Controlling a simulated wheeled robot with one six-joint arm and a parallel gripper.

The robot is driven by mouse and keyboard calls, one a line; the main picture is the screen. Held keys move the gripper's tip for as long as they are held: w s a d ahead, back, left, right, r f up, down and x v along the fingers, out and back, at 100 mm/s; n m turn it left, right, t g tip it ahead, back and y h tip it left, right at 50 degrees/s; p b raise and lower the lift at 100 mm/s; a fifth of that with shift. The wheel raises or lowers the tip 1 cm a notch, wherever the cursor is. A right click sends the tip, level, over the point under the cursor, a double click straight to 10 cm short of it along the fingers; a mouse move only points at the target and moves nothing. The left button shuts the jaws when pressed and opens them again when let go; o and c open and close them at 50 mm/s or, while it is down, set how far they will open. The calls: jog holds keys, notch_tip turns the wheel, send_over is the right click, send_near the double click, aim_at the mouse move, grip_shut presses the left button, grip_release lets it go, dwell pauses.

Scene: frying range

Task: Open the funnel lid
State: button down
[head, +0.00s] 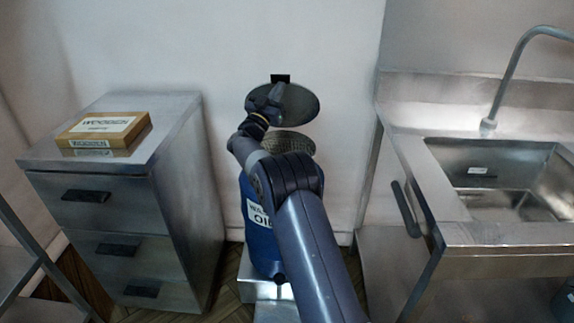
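The funnel lid (303,104) is a round grey disc, tilted up and standing above the funnel, with a black tab (280,78) at its top edge. The funnel (288,143) below shows a round, mesh-like grey surface. It sits on a blue drum (258,238) with a white label that partly reads "OIL". My gripper (268,97) is at the left front of the lid and overlaps it in the picture. I cannot tell whether it touches the lid or whether its fingers are open. My arm hides part of the drum and funnel.
A metal drawer cabinet (188,150) with a wooden box (104,129) on top stands left of the drum. A steel sink unit (412,165) with a tap stands to the right. A plain wall is close behind the drum. Narrow floor gaps lie on both sides of it.

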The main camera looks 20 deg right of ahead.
aim_at(277, 81)
jog(key=w+r+p, duration=0.1)
jog(key=p, duration=0.1)
jog(key=w+d+r+p, duration=0.1)
jog(key=w+p, duration=0.1)
jog(key=shift+r+p, duration=0.15)
jog(key=shift+p, duration=0.2)
jog(key=shift+w+d+r+p, duration=0.15)
jog(key=shift+w+p, duration=0.35)
jog(key=shift+p, duration=0.05)
jog(key=shift+w, duration=0.1)
jog(key=shift+d, duration=0.15)
